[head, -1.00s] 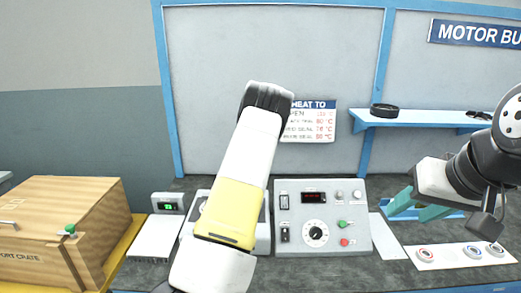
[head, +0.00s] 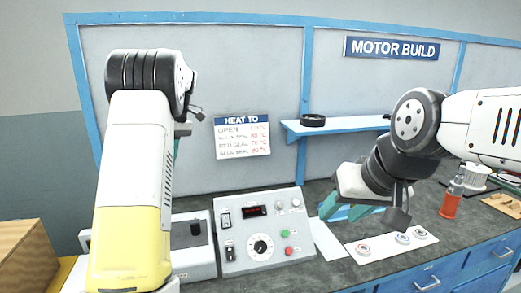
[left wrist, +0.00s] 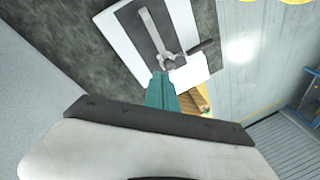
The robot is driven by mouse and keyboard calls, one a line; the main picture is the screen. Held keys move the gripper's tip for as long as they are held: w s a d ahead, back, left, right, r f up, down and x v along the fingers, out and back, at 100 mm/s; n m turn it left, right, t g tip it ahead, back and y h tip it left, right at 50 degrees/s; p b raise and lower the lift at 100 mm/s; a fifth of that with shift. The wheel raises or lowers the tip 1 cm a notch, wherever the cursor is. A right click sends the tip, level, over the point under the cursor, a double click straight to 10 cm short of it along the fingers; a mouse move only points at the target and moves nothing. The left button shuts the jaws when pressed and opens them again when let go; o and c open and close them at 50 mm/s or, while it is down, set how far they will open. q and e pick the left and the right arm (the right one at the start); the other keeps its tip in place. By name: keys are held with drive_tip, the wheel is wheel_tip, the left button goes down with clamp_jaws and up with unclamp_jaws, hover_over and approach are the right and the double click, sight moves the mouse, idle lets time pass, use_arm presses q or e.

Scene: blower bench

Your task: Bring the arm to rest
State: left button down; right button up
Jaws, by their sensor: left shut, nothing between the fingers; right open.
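My left arm rises at the left of the head view, its wrist bent at the top. The left gripper (head: 178,142) is mostly hidden behind that wrist, with only a bit of teal finger showing. In the left wrist view its teal fingers (left wrist: 160,92) are together and empty, apart from the bench surface. My right gripper (head: 345,209) hangs low over the bench, right of the grey control box (head: 262,232). Its teal fingers are spread with nothing seen between them.
A blue shelf (head: 340,128) holds a black ring (head: 313,120). A white strip (head: 390,243) with several round parts lies on the bench near an orange bottle (head: 450,203). A wooden crate (head: 25,255) is at lower left. A white device with a lever (left wrist: 150,30) shows below the left gripper.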

use_arm(q)
drive_tip(key=s+d+m+t+h, duration=0.1)
drive_tip(key=s+d+m, duration=0.3)
drive_tip(key=s, duration=0.5)
drive_tip(key=s+d+r+m+t+h, duration=0.1)
drive_tip(key=s+d+m+t, duration=0.3)
drive_tip(key=s, duration=0.6)
drive_tip(key=s+d+r+m+t+h, duration=0.1)
drive_tip(key=s+d+m+t+h, duration=0.1)
drive_tip(key=s+d+m, duration=0.4)
drive_tip(key=s+d+t, duration=0.1)
drive_tip(key=s+d, duration=0.1)
drive_tip(key=s, duration=0.1)
drive_tip(key=shift+s+r+h, duration=0.25)
drive_tip(key=shift+s+h, duration=0.05)
